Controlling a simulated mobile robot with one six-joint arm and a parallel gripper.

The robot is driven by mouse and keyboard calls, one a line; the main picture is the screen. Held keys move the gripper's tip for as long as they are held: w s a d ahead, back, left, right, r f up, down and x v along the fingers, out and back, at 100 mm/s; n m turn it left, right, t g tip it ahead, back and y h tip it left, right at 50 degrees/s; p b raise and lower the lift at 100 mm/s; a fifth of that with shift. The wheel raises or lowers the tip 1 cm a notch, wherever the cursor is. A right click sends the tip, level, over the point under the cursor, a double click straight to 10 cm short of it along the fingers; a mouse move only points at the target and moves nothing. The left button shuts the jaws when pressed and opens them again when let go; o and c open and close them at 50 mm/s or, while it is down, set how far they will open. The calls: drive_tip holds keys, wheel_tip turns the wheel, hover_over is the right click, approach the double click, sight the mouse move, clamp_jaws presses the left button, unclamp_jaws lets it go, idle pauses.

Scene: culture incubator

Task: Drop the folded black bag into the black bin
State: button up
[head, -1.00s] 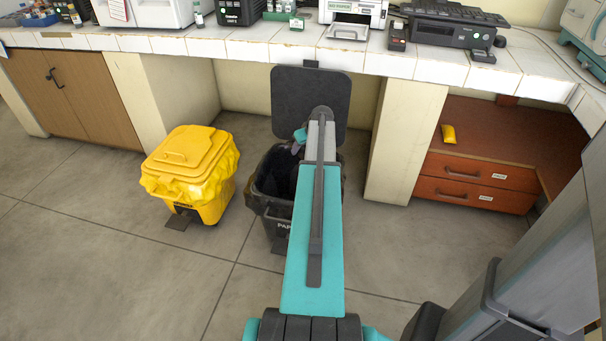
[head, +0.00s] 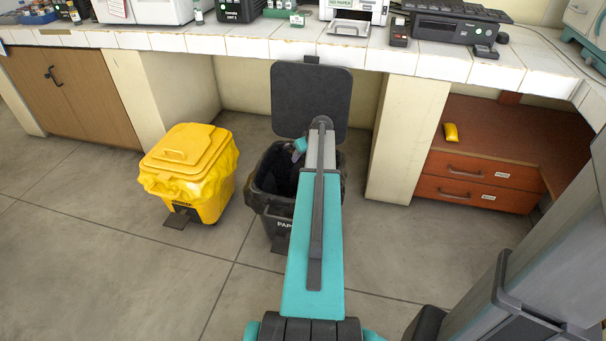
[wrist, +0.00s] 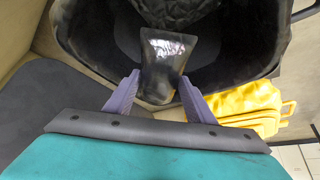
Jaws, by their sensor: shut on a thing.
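The black bin (head: 284,215) stands on the floor under the counter, its lid (head: 311,97) raised behind it. In the wrist view its dark opening (wrist: 95,40) fills the upper part. The folded black bag (wrist: 162,62), glossy and flat, is between the two purple fingers of my gripper (wrist: 160,97), which are shut on it. The bag hangs over the bin's opening. In the head view my gripper (head: 297,155) is partly hidden by my arm, at the bin's mouth in front of the lid; the bag cannot be made out there.
A yellow bin (head: 188,172) with its lid closed stands left of the black bin. The counter (head: 240,42) with lab equipment runs above. A counter support (head: 408,145) and red drawers (head: 480,182) are at the right. The floor in front is clear.

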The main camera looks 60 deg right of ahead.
drive_tip(key=shift+f, duration=0.2)
drive_tip(key=o, duration=1.2)
drive_tip(key=shift+c, duration=0.2)
drive_tip(key=shift+r, duration=0.1)
drive_tip(key=p+v, duration=0.1)
drive_tip(key=v, duration=1.2)
drive_tip(key=shift+r+p, duration=0.3)
drive_tip(key=shift+p, duration=0.1)
drive_tip(key=shift+s+a, duration=0.1)
